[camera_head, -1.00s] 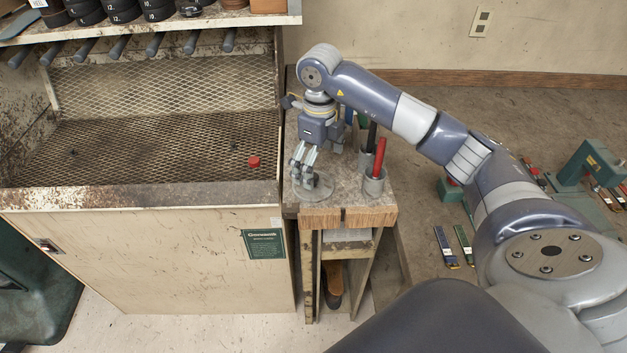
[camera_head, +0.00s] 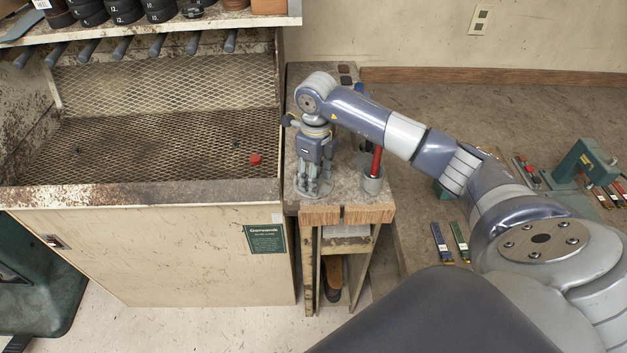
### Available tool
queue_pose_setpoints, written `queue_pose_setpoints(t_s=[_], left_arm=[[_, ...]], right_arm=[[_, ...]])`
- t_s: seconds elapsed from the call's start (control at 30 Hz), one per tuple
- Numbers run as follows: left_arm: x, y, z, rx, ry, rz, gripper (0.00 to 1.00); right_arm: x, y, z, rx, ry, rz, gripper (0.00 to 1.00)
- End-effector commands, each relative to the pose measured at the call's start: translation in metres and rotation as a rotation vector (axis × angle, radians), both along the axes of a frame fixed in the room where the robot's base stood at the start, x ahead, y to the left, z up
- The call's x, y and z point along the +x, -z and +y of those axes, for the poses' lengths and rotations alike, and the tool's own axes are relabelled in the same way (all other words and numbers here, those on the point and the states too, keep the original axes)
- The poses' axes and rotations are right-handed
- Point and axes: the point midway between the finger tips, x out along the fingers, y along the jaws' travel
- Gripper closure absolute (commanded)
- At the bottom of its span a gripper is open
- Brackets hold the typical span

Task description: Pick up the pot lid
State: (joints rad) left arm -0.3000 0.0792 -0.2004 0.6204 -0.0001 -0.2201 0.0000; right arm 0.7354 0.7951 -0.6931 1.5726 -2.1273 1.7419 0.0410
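A round grey disc that looks like the pot lid (camera_head: 313,195) lies flat near the front of the narrow worn bench. My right gripper (camera_head: 314,187) points straight down over it, with its fingertips at or just above the lid. The fingers look spread apart, with a gap between them. They cover the middle of the lid, so I cannot see a knob or whether they touch it. My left gripper is not in view.
The bench (camera_head: 347,213) ends close in front of the lid.

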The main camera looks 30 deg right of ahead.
Motion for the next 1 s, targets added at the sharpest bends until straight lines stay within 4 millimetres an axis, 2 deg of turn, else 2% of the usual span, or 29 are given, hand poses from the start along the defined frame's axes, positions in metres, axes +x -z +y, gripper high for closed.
queue_pose_setpoints(t_s=[0.03, 0.1, 0.13, 0.63, 0.77, 0.9, 1.0], left_arm=[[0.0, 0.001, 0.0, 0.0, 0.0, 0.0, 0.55], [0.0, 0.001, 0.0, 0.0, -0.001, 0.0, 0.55], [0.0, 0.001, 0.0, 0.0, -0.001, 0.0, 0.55], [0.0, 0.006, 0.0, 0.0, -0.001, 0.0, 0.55], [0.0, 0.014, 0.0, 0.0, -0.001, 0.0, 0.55], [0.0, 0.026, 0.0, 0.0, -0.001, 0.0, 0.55], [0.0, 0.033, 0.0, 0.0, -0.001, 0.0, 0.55]], right_arm=[[-0.003, 0.006, -0.001, -0.005, 0.0, 0.01, 0.84], [-0.003, 0.007, -0.001, -0.005, 0.0, 0.012, 0.99], [-0.004, 0.007, -0.001, -0.005, 0.0, 0.013, 1.0], [-0.005, 0.005, -0.001, -0.005, -0.001, 0.02, 1.0], [-0.004, -0.007, -0.001, -0.006, -0.001, 0.015, 1.0], [-0.002, -0.028, -0.001, -0.005, -0.001, 0.009, 1.0], [-0.011, -0.027, 0.024, -0.003, -0.008, 0.011, 1.0]])
